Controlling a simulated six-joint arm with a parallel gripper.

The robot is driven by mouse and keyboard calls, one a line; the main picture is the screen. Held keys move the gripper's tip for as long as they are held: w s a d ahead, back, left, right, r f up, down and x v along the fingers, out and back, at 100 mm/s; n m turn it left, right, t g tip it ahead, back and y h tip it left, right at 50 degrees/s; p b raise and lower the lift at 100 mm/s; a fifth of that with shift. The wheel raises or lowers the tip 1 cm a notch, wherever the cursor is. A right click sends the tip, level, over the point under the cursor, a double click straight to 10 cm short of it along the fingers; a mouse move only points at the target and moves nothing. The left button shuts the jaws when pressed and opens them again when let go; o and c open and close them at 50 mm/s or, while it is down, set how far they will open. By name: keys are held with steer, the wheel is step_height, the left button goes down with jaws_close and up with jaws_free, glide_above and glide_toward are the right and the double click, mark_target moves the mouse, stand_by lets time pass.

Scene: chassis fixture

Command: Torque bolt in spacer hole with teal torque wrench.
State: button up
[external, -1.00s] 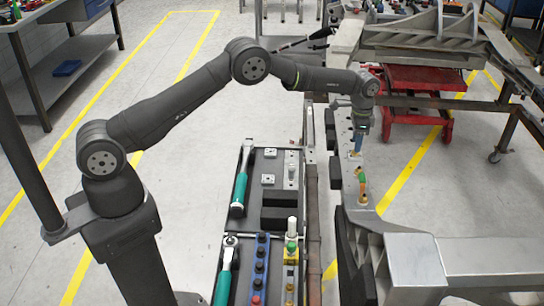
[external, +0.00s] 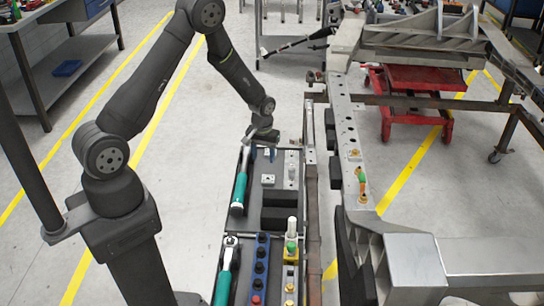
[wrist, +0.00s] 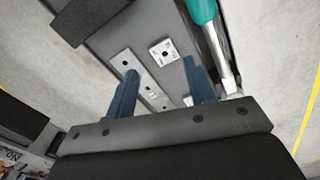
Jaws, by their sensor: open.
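A teal-handled wrench (external: 240,188) lies on the upper tray with its metal end towards the back. Its teal grip (wrist: 201,9) and metal shaft (wrist: 221,62) show in the wrist view. A second teal-handled wrench (external: 226,272) lies in the lower tray. My gripper (external: 267,146) is low over the back end of the upper tray. In the wrist view my gripper (wrist: 160,66) is open and empty, with the wrench shaft beside its right finger. A small gold-coloured fitting (external: 355,153) sits on the chassis rail (external: 346,125); bolt and spacer details are too small to tell.
A square plate (wrist: 163,53) and a holed strip (wrist: 140,80) lie near my fingers. Black blocks (external: 287,205) and a blue socket rack (external: 261,268) occupy the trays. A green and orange piece (external: 362,184) stands on the rail. Floor left of the trays is clear.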

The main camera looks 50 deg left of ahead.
mark_target(241, 178)
steer(key=s+a+n, duration=0.1)
steer(key=s, duration=0.1)
steer(key=s+a+n, duration=0.1)
steer(key=s, duration=0.2)
steer(key=s+a+f+n, duration=0.1)
steer(key=s, duration=0.2)
steer(key=shift+a, duration=0.15)
steer(key=shift+f, duration=4.95)
jaws_close()
steer(key=shift+w, duration=0.1)
steer(key=shift+r, duration=0.1)
steer(key=shift+r, duration=3.45)
